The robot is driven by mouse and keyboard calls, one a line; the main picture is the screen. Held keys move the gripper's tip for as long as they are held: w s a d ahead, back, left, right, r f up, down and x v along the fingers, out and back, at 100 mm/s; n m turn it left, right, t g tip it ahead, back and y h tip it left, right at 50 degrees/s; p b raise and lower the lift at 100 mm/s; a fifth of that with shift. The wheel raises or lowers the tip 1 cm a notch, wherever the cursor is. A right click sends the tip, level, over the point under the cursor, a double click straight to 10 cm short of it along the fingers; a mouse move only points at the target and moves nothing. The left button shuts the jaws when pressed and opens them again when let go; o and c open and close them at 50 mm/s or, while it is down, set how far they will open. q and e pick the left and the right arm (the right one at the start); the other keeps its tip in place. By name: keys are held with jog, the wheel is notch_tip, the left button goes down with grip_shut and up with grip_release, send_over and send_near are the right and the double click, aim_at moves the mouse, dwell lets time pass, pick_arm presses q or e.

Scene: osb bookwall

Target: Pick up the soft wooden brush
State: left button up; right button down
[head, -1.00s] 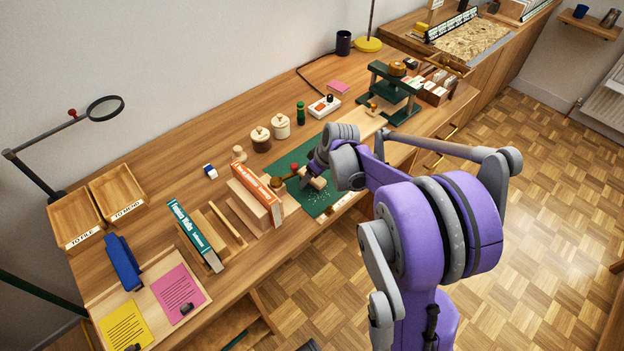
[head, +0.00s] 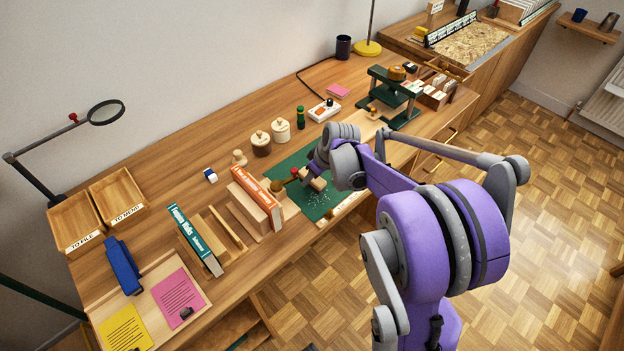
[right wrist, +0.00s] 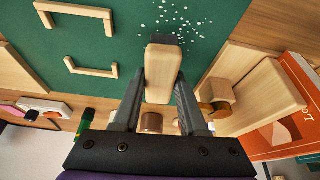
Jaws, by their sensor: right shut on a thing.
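The soft wooden brush (right wrist: 163,75) is a pale wooden block with a dark bristle edge. In the right wrist view it sits between the two dark fingers of my right gripper (right wrist: 158,95), which is shut on it. In the head view the brush (head: 318,184) is over the green mat (head: 310,204), below my right wrist. The wrist partly hides my right gripper (head: 311,176) there. White specks (right wrist: 172,16) lie on the mat near the brush. I cannot tell how far the brush is above the mat. My left gripper is not in view.
An orange book (head: 258,188) stands by wooden blocks left of the mat. Two lidded pots (head: 280,130) and a green bottle (head: 300,117) stand behind it. A green press (head: 393,95) is to the right. Flat wooden brackets (right wrist: 92,66) lie on the mat.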

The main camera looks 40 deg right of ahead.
notch_tip(320, 180, up, 17)
jog(key=p, duration=0.2)
jog(key=shift+f, duration=0.2)
